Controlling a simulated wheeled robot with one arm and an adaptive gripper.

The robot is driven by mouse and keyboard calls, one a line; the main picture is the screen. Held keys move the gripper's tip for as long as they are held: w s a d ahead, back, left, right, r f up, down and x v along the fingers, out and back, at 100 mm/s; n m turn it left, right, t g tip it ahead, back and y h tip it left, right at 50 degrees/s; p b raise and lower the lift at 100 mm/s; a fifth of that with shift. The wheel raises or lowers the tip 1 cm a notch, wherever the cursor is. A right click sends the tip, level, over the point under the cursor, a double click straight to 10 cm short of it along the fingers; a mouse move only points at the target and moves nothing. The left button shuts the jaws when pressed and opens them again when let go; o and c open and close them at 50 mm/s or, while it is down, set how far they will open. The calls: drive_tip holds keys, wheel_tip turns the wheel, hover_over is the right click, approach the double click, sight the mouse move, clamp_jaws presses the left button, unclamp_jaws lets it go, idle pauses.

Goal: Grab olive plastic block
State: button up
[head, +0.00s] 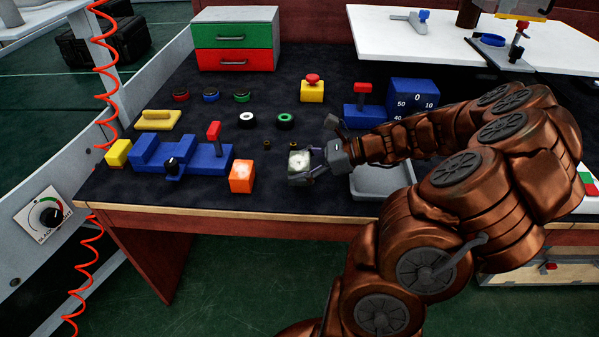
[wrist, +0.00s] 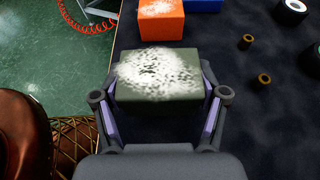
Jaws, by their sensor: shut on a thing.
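The olive block (wrist: 160,82) sits between the two fingers of my gripper (wrist: 160,105) in the wrist view. Its top has a white speckled patch. My gripper is shut on it, with a finger against each side. In the head view the block (head: 299,161) shows at the tip of my gripper (head: 312,163), over the front part of the dark table mat. I cannot tell whether its underside touches the mat.
An orange block (head: 241,176) stands to the left, beside a blue fixture (head: 180,153) with a red handle. Two small brass rings (head: 280,144) lie just behind. A grey tray (head: 372,190) is at the right, partly behind my arm.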

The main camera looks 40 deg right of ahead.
drive_tip(key=s+a, duration=0.3)
drive_tip(key=s, duration=0.4)
drive_tip(key=s+a+r, duration=0.1)
drive_tip(key=s+a, duration=0.2)
drive_tip(key=s, duration=0.4)
drive_tip(key=shift+s+r, duration=0.15)
drive_tip(key=shift+s, duration=0.1)
